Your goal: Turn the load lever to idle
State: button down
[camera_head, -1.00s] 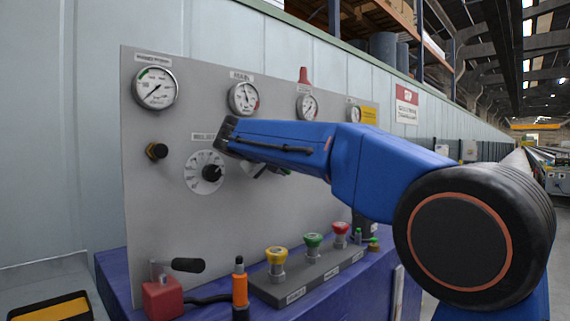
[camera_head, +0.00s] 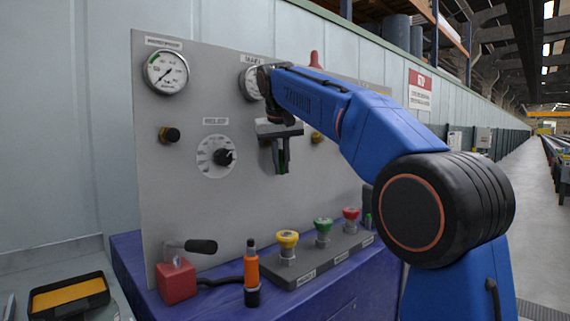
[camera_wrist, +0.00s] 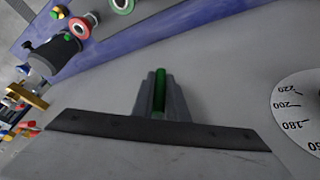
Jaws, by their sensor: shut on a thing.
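My gripper (camera_head: 283,165) hangs pointing down in front of the grey panel, below the MAIN gauge. Its fingers are shut on a slim green rod; in the wrist view the green rod (camera_wrist: 159,92) shows between the two grey fingers (camera_wrist: 158,95). Its far end is hidden and I cannot tell whether it is fixed to anything. I see no readable load or idle label. My gripper is well above and right of this lever.
The grey panel (camera_head: 185,215) carries a gauge (camera_head: 166,71) and a RELIEF dial (camera_head: 217,157). Yellow (camera_head: 287,241), green (camera_head: 323,227) and red (camera_head: 351,214) buttons line a box below. An orange and black tool (camera_head: 251,272) stands by the red block. A tray (camera_head: 70,312) lies left.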

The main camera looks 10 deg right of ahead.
jog(key=shift+s+a+f+g+y, duration=0.1)
jog(key=shift+s+a+g+y, duration=0.1)
jog(key=shift+a+g+y, duration=0.3)
jog(key=shift+d, duration=0.15)
jog(key=c, duration=1.7)
grip_release()
jog(key=shift+c, duration=0.2)
jog(key=v, duration=1.2)
jog(key=shift+s, duration=0.15)
jog(key=shift+s+d, duration=0.1)
jog(key=shift+d, duration=0.05)
